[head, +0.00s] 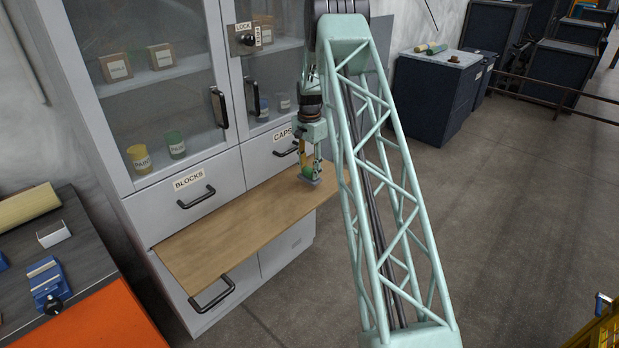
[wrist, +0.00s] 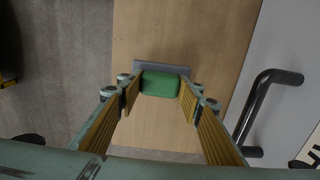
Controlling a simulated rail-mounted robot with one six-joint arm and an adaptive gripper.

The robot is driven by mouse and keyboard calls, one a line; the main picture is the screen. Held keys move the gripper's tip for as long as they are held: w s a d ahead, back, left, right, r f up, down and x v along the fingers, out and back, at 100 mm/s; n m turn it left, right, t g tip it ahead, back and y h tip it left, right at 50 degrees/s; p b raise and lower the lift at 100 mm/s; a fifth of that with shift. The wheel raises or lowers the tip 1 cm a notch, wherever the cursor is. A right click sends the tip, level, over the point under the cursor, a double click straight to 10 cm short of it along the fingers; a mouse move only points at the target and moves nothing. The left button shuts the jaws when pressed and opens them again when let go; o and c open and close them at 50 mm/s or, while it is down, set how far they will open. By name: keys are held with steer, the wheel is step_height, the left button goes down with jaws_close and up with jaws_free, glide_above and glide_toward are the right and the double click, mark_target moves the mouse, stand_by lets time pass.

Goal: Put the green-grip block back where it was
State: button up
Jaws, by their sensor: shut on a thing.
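The green-grip block (wrist: 160,84) is between my gripper's fingers in the wrist view, its green grip toward the camera and its grey base (wrist: 160,66) showing behind. My gripper (wrist: 160,97) is shut on the green grip, one yellow-padded finger on each side. In the head view my gripper (head: 311,172) points down over the right end of the wooden pull-out board (head: 225,234), and the block (head: 309,180) shows small at its tips. I cannot tell whether the base touches the board. The drawer labelled BLOCKS (head: 220,183) is shut above the board's left part.
The drawer labelled CAPS (head: 266,156) is partly hidden by my arm. Glass doors (head: 150,80) above are shut, with boxes and jars inside. A drawer handle (wrist: 262,108) stands close right of the board in the wrist view. Most of the board is bare.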

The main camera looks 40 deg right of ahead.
mark_target(310, 176)
steer(key=shift+w+d+f+b, duration=0.1)
steer(key=shift+f+b, duration=0.35)
steer(key=shift+f, duration=1.35)
steer(key=shift+f, duration=0.1)
steer(key=o, duration=1)
steer(key=shift+c, duration=0.2)
step_height(310, 176, up, 12)
steer(key=shift+f+p, duration=0.2)
steer(key=shift+p, duration=0.8)
steer(key=shift+r, duration=0.3)
